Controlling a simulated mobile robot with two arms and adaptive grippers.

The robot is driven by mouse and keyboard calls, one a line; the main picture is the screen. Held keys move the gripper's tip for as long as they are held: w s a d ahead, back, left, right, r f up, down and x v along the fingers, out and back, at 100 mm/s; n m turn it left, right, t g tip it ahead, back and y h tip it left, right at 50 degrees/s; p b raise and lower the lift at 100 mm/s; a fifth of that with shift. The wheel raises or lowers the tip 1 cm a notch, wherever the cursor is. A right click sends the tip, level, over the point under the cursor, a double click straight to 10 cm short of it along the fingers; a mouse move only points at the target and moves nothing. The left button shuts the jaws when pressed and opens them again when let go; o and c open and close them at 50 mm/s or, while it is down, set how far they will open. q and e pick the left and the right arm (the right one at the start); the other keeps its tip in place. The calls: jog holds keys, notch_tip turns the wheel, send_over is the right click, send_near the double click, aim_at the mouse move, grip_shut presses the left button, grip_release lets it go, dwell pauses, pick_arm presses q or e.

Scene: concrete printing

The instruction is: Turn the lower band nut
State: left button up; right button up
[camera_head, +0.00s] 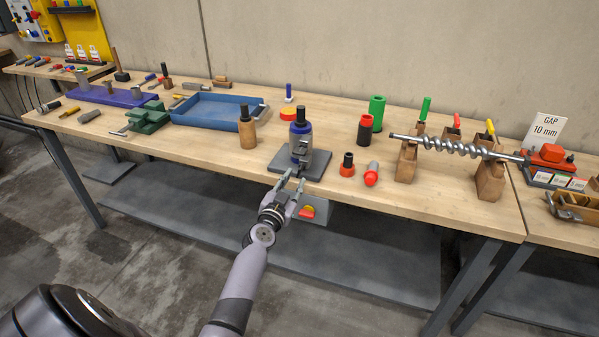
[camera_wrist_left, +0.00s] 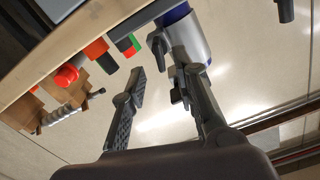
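The grey upright cylinder (camera_head: 302,147) with a blue collar and black top stands on a dark square base plate (camera_head: 314,163) near the table's front edge. Dark clamp lugs show on its near side; the lower band nut is too small to tell for certain. In the left wrist view the grey cylinder (camera_wrist_left: 190,42) shows beyond the fingers, with one dark lug (camera_wrist_left: 179,95) near the right finger. My left gripper (camera_head: 291,180) is open in front of the cylinder's lower part. Its two fingers stand apart in the wrist view (camera_wrist_left: 165,90), and I cannot tell if either touches. My right gripper is out of view.
A wooden cylinder (camera_head: 248,130) stands left of the base plate; a red-black piece (camera_head: 347,166) and a red-tipped piece (camera_head: 371,175) are close on its right. A grey box with a red-yellow button (camera_head: 307,211) hangs at the table's front edge. A steel screw (camera_head: 450,147) rests on wooden stands.

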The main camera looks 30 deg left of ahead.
aim_at(298, 173)
pick_arm(q)
jog(key=b+x, duration=0.1)
jog(key=x, duration=0.4)
jog(key=shift+w, duration=0.3)
jog(key=shift+c, duration=0.5)
grip_shut()
